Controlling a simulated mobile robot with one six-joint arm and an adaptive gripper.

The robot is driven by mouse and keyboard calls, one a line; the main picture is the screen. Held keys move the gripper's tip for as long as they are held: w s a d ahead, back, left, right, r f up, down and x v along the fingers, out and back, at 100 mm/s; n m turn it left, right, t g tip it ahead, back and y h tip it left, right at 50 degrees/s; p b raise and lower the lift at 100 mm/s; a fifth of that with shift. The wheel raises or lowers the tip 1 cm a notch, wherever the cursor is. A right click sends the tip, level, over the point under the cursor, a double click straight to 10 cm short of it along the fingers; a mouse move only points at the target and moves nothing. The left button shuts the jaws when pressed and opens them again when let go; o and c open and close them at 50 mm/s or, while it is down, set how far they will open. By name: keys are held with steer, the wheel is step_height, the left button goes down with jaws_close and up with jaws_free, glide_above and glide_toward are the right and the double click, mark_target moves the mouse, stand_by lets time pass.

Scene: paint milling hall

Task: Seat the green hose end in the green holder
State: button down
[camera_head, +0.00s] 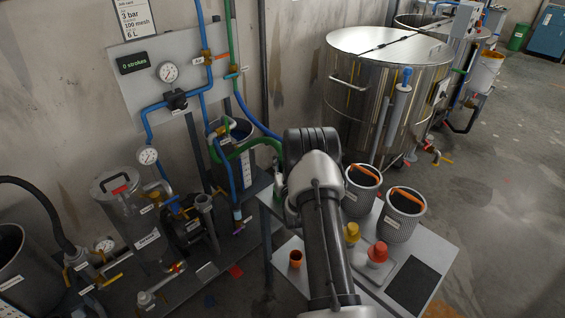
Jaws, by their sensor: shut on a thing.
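The green hose (246,146) arches from beside the blue pipes at the wall towards my wrist, right of the dark blue-rimmed bucket. Its end is hidden at my gripper (279,174), which is mostly covered by my own wrist and is shut on it. A small green part (229,123) shows above the bucket at the wall pipes. I cannot tell whether it is the green holder. I cannot make out how the hose end sits relative to any holder.
A wall panel (150,85) carries gauges and blue pipes. A steel tank (370,75) stands behind. Pump equipment crowds the lower left.

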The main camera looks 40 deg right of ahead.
steer(key=shift+f+b, duration=0.7)
steer(key=shift+b, duration=0.3)
steer(key=shift+f, duration=0.7)
steer(key=shift+s+f, duration=0.1)
steer(key=shift+f, duration=0.15)
stand_by(0.6)
